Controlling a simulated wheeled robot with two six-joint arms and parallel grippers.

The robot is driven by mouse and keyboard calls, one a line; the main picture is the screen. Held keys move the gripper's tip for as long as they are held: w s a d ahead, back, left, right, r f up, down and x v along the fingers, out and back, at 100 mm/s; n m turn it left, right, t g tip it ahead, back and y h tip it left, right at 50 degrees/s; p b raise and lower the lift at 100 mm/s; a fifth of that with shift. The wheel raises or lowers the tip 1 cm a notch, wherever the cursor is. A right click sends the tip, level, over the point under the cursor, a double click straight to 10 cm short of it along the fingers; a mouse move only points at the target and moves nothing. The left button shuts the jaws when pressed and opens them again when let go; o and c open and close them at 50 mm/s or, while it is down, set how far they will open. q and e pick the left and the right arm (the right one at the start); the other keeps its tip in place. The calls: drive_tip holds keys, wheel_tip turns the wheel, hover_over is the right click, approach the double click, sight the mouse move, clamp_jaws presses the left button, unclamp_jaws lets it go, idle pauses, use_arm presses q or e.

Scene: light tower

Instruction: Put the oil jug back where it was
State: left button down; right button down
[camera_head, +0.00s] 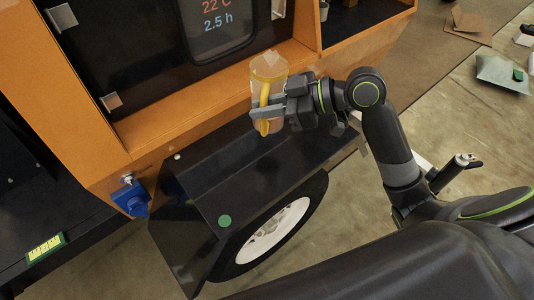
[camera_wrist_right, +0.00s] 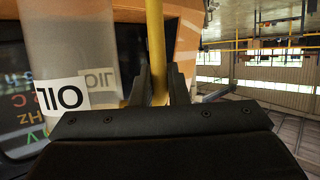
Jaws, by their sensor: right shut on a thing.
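The oil jug (camera_head: 269,70) is a translucent container with a yellowish lid and a yellow handle. My right gripper (camera_head: 266,108) is shut on its handle and holds it upright, above the black fender of the orange machine. In the right wrist view the jug (camera_wrist_right: 68,45) is on the left with an "OIL" label, and its yellow handle (camera_wrist_right: 156,50) stands between the fingers (camera_wrist_right: 160,85). My left gripper is not in view.
The orange machine (camera_head: 150,130) has a dark panel with a display (camera_head: 217,22). Below it are a black fender (camera_head: 245,170), a wheel (camera_head: 272,232) and a blue part (camera_head: 131,198). An open compartment (camera_head: 350,20) is at the upper right. Grey and brown pieces lie on the floor at right.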

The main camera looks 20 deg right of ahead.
drive_tip(key=shift+w+f, duration=0.1)
drive_tip(key=shift+a+f, duration=0.1)
drive_tip(key=shift+f, duration=0.1)
wheel_tip(320, 180, down, 9)
drive_tip(key=shift+f+b, duration=0.2)
drive_tip(key=shift+b, duration=0.4)
drive_tip(key=shift+f, duration=0.15)
drive_tip(key=c, duration=1.4)
unclamp_jaws()
drive_tip(key=shift+r, duration=0.2)
